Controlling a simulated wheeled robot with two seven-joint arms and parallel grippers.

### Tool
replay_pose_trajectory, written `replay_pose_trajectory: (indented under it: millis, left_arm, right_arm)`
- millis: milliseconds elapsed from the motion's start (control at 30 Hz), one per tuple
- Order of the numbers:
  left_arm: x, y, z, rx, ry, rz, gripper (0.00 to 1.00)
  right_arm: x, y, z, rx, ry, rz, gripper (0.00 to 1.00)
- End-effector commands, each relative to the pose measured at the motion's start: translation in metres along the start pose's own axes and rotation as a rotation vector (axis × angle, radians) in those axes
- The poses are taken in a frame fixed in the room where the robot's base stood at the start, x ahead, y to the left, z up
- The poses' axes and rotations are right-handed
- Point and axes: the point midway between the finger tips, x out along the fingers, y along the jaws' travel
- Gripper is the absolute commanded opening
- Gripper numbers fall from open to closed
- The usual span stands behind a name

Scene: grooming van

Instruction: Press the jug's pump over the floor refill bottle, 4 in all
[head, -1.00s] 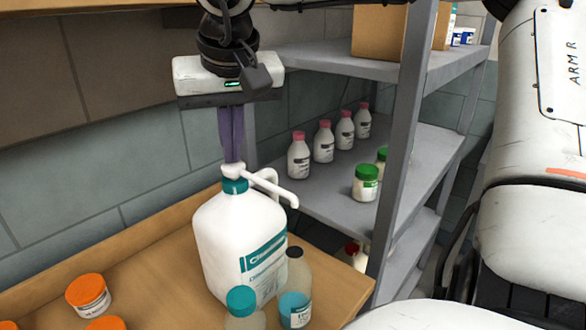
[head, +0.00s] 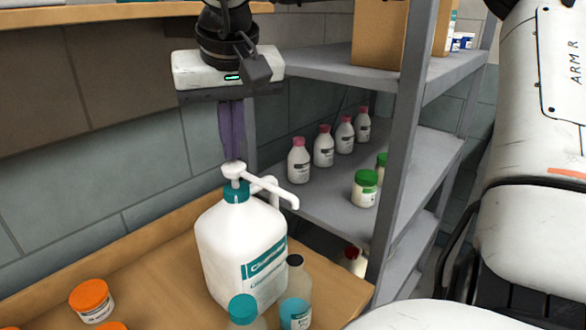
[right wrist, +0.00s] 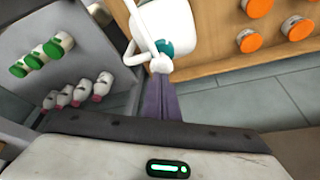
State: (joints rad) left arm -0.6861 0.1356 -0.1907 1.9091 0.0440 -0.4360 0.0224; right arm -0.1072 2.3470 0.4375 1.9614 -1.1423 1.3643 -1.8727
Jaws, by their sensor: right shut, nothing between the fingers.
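The white jug (head: 222,245) with a teal collar stands on the wooden surface. Its white pump (head: 236,171) is up, with a bit of stem showing above the collar. The spout points right and towards me. A clear bottle with a dark top and teal label (head: 295,312) stands below the spout tip; I cannot tell whether that top is a cap or an open mouth. My right gripper (head: 233,158) is shut and empty, its purple fingers pointing down at the pump head. In the right wrist view the fingertips meet the pump (right wrist: 160,64); contact is unclear. My left gripper is out of view.
A teal-capped clear bottle (head: 243,312) stands beside the jug. Orange-lidded jars (head: 92,301) stand to the left. A grey shelf (head: 325,205) at the right holds pink-capped bottles (head: 323,146) and green-lidded jars (head: 365,188). The wood between jars and jug is clear.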

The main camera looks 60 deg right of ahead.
Motion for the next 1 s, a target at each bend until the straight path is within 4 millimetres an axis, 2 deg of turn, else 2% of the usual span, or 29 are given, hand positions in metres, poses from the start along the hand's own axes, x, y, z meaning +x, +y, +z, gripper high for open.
replay_pose_trajectory:
  millis: [367,1000]
  left_arm:
    - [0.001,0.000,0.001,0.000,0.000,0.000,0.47]
    - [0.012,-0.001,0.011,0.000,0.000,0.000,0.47]
  right_arm:
    - [0.001,0.000,0.000,0.000,0.002,-0.001,0.00]
    - [0.023,0.000,0.009,0.000,0.000,0.000,0.00]
